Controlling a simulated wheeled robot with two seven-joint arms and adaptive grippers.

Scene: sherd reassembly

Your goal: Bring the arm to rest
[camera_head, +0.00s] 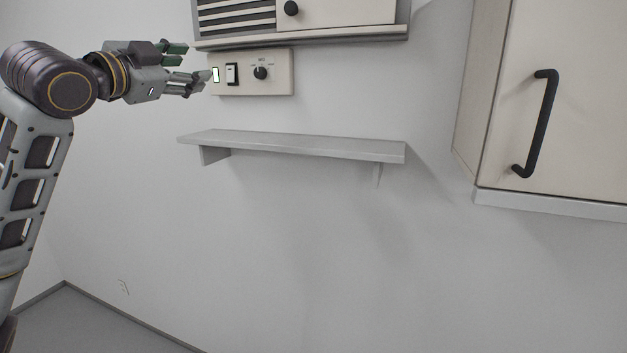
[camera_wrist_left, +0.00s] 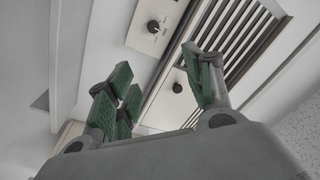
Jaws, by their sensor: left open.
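My left arm comes in from the left in the head view. Its left gripper (camera_head: 190,68) is raised in front of the wall, close to the left end of a control panel (camera_head: 283,80). The gripper is open and nothing shows between its fingers. In the left wrist view the green-padded fingers of the left gripper (camera_wrist_left: 160,95) stand apart, with the panel (camera_wrist_left: 142,25) and a vented unit beyond them. I cannot tell whether a fingertip touches the panel. My right gripper is in neither view.
The panel carries a lit switch (camera_head: 215,74), a dark rocker switch (camera_head: 232,74) and a black knob (camera_head: 261,72). A vented unit (camera_head: 335,12) hangs above it. An empty shelf (camera_head: 300,146) is below. A cabinet (camera_head: 560,100) with a black handle (camera_head: 536,123) is at the right.

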